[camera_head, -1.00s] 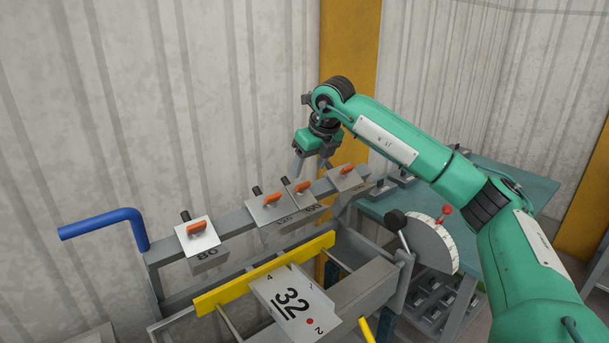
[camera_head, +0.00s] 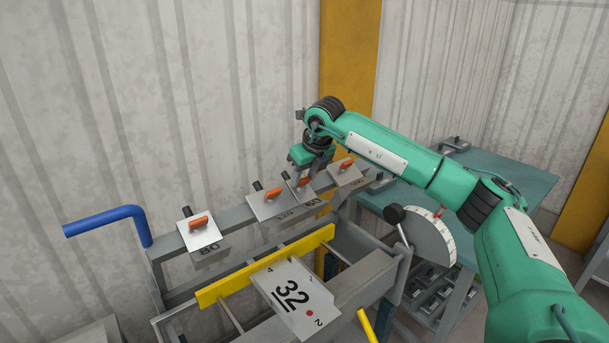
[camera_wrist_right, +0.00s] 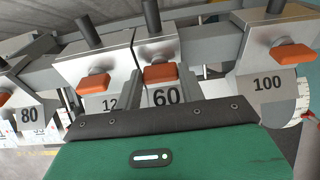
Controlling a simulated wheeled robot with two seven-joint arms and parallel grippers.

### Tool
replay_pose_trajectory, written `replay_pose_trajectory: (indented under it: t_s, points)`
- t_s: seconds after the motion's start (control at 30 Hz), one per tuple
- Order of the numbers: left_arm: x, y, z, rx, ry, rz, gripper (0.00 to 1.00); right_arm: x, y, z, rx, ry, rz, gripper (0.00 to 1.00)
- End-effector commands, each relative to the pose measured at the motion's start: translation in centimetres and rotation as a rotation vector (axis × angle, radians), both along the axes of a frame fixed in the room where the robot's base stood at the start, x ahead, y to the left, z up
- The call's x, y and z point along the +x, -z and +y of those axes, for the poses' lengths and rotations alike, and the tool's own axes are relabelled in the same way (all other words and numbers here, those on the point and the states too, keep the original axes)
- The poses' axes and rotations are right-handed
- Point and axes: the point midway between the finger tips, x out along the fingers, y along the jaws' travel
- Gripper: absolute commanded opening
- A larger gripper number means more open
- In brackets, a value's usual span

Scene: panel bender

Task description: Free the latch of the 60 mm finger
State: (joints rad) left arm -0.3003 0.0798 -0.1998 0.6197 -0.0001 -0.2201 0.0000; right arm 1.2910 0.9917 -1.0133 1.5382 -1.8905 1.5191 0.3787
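The 60 mm finger (camera_wrist_right: 166,97) is a grey metal block on the beam, between the 120 finger (camera_wrist_right: 108,103) and the 100 finger (camera_wrist_right: 266,84). Its orange latch (camera_wrist_right: 160,75) lies crosswise on its face in the right wrist view. In the head view the 60 finger's orange latch (camera_head: 303,184) sits just below my right gripper (camera_head: 301,173). The gripper points down over this finger, close to it. My left gripper is out of view.
The 80 finger (camera_head: 199,236) stands apart at the left of the beam. A blue bent handle (camera_head: 105,219) rises at the far left. A yellow bar (camera_head: 262,270) and a plate marked 32 (camera_head: 292,298) lie in front. A teal table (camera_head: 520,187) stands behind my right arm.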

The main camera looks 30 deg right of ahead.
Motion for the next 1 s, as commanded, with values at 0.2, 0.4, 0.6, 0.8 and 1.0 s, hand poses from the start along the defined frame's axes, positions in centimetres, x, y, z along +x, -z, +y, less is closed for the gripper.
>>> replay_pose_trajectory:
  t_s: [0.2,0.4,0.6,0.8,1.0]
  points:
    - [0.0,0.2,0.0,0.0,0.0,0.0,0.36,0.0,0.0,0.0,-0.01,-0.016,-0.002,0.17]
    - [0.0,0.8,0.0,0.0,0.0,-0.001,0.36,0.0,0.1,0.1,-0.051,-0.086,-0.005,0.17]
    - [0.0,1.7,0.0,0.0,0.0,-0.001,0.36,0.0,0.2,0.2,-0.132,-0.213,-0.011,0.17]
    - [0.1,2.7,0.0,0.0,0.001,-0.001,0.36,0.0,0.2,0.3,-0.234,-0.375,-0.02,0.17]
    - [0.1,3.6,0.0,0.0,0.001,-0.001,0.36,-0.1,0.2,0.4,-0.335,-0.534,-0.028,0.17]
